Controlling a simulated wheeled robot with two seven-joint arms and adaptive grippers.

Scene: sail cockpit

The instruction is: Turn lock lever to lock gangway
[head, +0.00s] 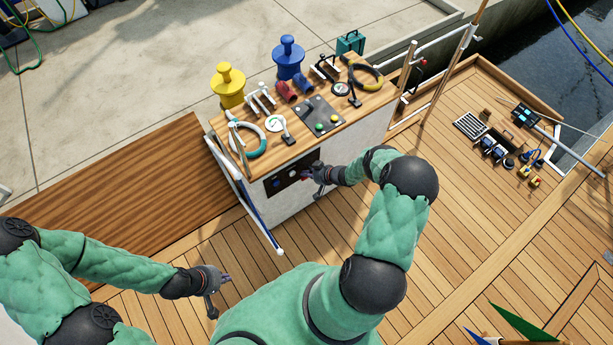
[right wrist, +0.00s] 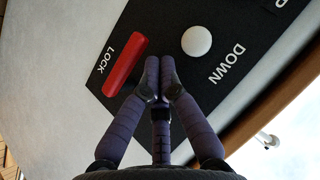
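The red lock lever (right wrist: 125,64) lies slanted on a black panel beside the word LOCK in the right wrist view. A round white button (right wrist: 197,41) and the word DOWN are to its right. In the head view the black panel (head: 273,186) is on the front of the white console. My right gripper (right wrist: 160,68) has its fingertips together, just right of the lever, with nothing between them; contact cannot be told. It also shows at the panel in the head view (head: 309,177). My left gripper (head: 222,293) is open and empty above the deck at the lower left.
A brown wooden platform (head: 130,190) lies left.

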